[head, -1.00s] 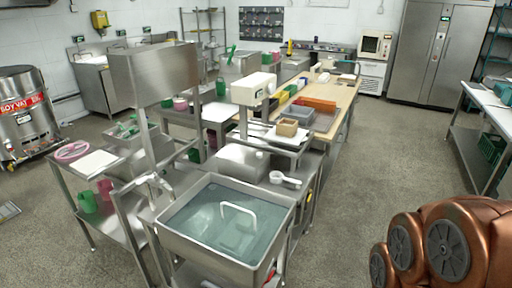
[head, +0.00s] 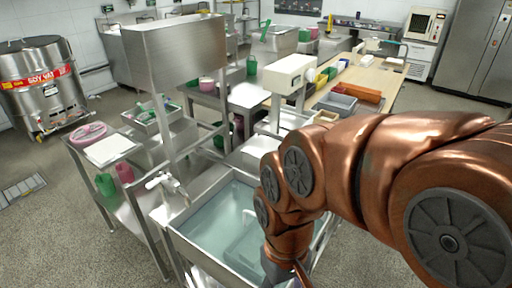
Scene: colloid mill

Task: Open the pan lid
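The square steel pan (head: 188,243) stands at the front of the steel tables, in the lower middle of the head view. Its flat, see-through bluish lid (head: 212,220) lies level inside the rim. The lid's pale bar handle (head: 236,234) shows faintly just left of my arm. My copper-coloured arm reaches in from the right and covers the pan's right side. My gripper (head: 277,268) hangs low over the pan's front right part, close to the handle. Its fingertips are hidden or too small to read, so I cannot tell whether it touches anything.
A steel post and box hood (head: 175,50) rise behind the pan at left. A tap (head: 165,183) stands by the pan's left corner. A low shelf at left holds a green jug (head: 105,184) and a pink jug (head: 125,172). Open floor lies at the lower left.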

